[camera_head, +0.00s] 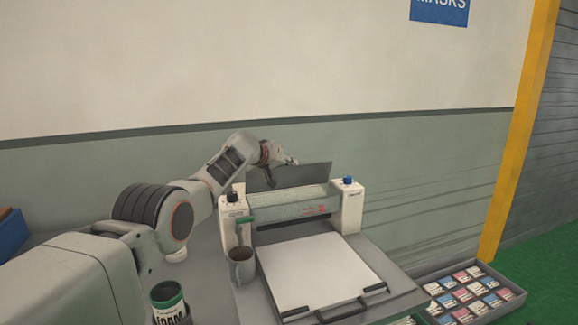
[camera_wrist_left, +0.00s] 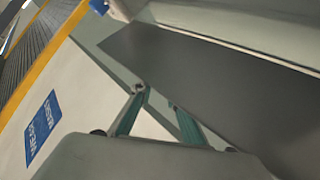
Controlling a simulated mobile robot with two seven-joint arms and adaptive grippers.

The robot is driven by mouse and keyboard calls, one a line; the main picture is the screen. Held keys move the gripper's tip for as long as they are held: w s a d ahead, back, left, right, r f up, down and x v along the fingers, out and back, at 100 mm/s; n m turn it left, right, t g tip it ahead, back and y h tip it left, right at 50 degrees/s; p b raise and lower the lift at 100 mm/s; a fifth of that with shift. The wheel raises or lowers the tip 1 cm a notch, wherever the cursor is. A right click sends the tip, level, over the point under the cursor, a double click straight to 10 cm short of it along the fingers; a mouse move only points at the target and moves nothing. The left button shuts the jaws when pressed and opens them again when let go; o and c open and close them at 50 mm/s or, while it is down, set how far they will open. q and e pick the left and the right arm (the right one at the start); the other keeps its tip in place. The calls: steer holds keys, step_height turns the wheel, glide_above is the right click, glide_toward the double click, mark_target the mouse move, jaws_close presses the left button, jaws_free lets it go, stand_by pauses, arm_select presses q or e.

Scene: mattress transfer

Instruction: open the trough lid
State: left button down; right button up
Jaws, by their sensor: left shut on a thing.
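The trough lid (camera_head: 305,176) is a dark grey flat panel. It stands tilted up behind the pale green trough body (camera_head: 290,196), between two white end posts. In the left wrist view the lid (camera_wrist_left: 190,75) is a broad dark sheet running to the lower right. My left gripper (camera_head: 289,163) is at the lid's upper left edge, and its fingers (camera_wrist_left: 155,97) are shut on the lid's edge. The fingertip contact is small in the head view and partly hidden by the arm. My right gripper is not in view.
A flat white bed (camera_head: 325,270) with dark handles lies in front of the trough. A mug (camera_head: 242,268) holding a green-handled tool and a can labelled FOAM (camera_head: 168,300) stand at the left. A tray of small packets (camera_head: 470,292) is at the lower right. A wall rises behind.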

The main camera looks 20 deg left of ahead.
arm_select(q)
steer(key=shift+s+a+f, duration=0.1)
steer(key=shift+a+f, duration=0.15)
steer(key=shift+f, duration=0.55)
steer(key=c, duration=1.9)
jaws_free()
steer(key=shift+a+r, duration=0.1)
steer(key=shift+a, duration=0.05)
steer(key=shift+r, duration=0.1)
